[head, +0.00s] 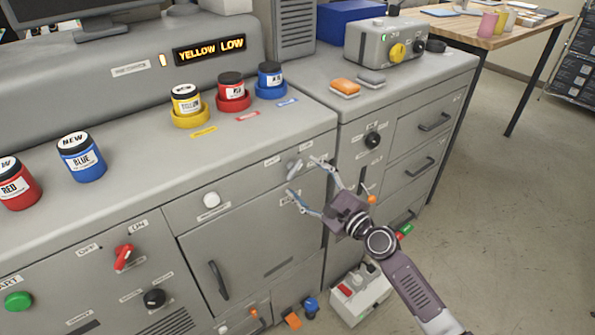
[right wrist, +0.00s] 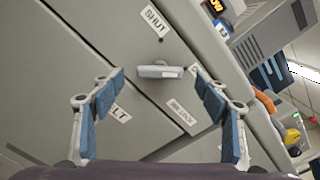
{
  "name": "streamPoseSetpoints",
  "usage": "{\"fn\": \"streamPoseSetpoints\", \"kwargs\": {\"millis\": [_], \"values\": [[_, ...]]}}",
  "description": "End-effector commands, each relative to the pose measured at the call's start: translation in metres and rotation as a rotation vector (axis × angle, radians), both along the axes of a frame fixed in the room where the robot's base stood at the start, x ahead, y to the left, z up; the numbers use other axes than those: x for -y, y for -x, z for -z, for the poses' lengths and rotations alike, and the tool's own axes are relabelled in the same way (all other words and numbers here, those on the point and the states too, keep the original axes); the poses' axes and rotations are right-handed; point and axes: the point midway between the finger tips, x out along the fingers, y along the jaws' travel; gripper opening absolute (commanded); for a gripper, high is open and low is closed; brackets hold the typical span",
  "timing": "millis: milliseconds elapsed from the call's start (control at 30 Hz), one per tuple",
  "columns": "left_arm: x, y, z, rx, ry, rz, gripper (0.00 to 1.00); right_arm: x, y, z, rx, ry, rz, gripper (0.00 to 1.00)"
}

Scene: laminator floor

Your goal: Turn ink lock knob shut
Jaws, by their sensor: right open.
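The ink lock knob (head: 294,170) is a small grey lever-shaped knob on the upper right of the grey cabinet front. In the right wrist view the knob (right wrist: 160,71) lies crosswise between my fingertips, with a SHUT label (right wrist: 154,20) above it in the picture. Its bar does not point at that label. My right gripper (head: 306,177) is open in front of the knob, with one finger on either side and a visible gap to each end. In the right wrist view the open fingers (right wrist: 158,80) hold nothing. My left gripper is not in view.
Yellow, red and blue ink jars (head: 232,91) stand in coloured rings on the counter. A lit display (head: 209,49) reads YELLOW LOW. A blue jar marked NEW (head: 81,158) stands at left. A black knob (head: 373,140) sits on the neighbouring cabinet, right of my gripper.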

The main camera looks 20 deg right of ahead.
Motion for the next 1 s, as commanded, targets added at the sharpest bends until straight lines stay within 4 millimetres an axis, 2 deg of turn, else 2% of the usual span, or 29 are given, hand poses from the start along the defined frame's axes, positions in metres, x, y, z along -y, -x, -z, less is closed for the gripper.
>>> {"fn": "streamPoseSetpoints", "kwargs": {"millis": [100, 200, 567, 933, 1000], "values": [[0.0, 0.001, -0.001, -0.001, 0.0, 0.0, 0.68, -0.006, -0.017, 0.0, 0.001, 0.001, 0.001, 0.68], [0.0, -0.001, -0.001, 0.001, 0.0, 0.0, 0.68, -0.009, -0.026, 0.0, 0.0, 0.0, 0.001, 0.68], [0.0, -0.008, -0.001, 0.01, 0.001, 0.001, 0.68, -0.011, -0.031, 0.001, -0.001, 0.002, 0.001, 0.68], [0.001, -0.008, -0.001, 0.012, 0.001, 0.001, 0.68, -0.011, -0.031, 0.001, -0.001, 0.004, 0.001, 0.28], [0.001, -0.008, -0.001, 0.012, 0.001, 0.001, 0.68, -0.011, -0.031, 0.001, -0.001, 0.004, 0.001, 0.26]]}}
